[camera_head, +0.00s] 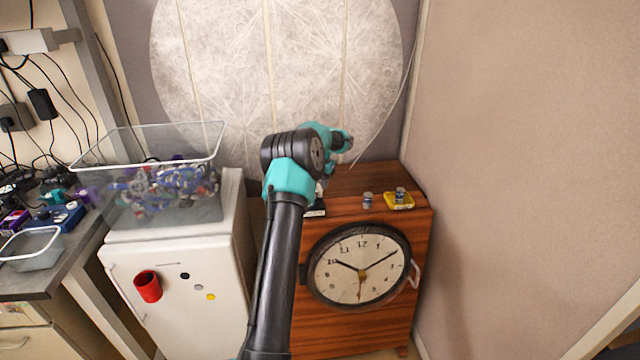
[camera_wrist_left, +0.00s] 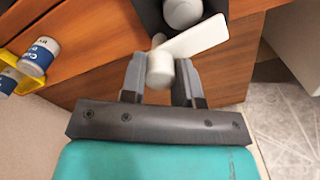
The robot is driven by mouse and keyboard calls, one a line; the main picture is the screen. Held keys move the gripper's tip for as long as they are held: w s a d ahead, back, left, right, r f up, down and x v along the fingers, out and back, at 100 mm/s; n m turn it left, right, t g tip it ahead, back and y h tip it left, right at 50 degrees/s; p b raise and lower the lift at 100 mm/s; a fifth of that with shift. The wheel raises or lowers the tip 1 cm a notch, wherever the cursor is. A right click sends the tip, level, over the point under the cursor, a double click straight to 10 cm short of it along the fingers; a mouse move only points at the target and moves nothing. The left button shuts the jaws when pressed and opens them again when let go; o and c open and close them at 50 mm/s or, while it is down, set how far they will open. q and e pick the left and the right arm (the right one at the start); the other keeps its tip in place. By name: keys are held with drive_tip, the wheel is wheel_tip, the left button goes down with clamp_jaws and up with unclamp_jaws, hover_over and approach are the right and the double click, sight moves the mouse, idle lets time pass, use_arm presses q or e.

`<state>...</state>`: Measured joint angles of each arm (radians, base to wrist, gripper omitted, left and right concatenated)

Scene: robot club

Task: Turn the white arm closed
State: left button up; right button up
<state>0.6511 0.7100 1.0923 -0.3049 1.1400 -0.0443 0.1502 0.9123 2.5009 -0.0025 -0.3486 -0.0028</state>
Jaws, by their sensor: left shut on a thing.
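The white arm (camera_wrist_left: 195,38) shows in the left wrist view as a flat white lever. It runs from a round white hub on a dark block (camera_wrist_left: 222,8) to a rounded white end piece. My left gripper (camera_wrist_left: 160,74) has its two dark fingers on either side of that end piece and is shut on it. In the head view my left arm reaches over the wooden cabinet (camera_head: 345,180) and hides most of the white arm and the fingertips. My right gripper is in neither view.
A clock (camera_head: 358,265) is on the cabinet front. Left is a white fridge (camera_head: 180,265) bearing a clear bin (camera_head: 150,210) of parts. A wall closes the right side.

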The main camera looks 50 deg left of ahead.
use_arm(q)
drive_tip(key=n, duration=0.6)
drive_tip(key=shift+n, duration=0.3)
idle(0.4)
drive_tip(key=o, duration=0.9)
drive_tip(key=shift+o, duration=0.2)
wheel_tip(320, 180, up, 18)
drive_tip(key=shift+f, duration=0.25)
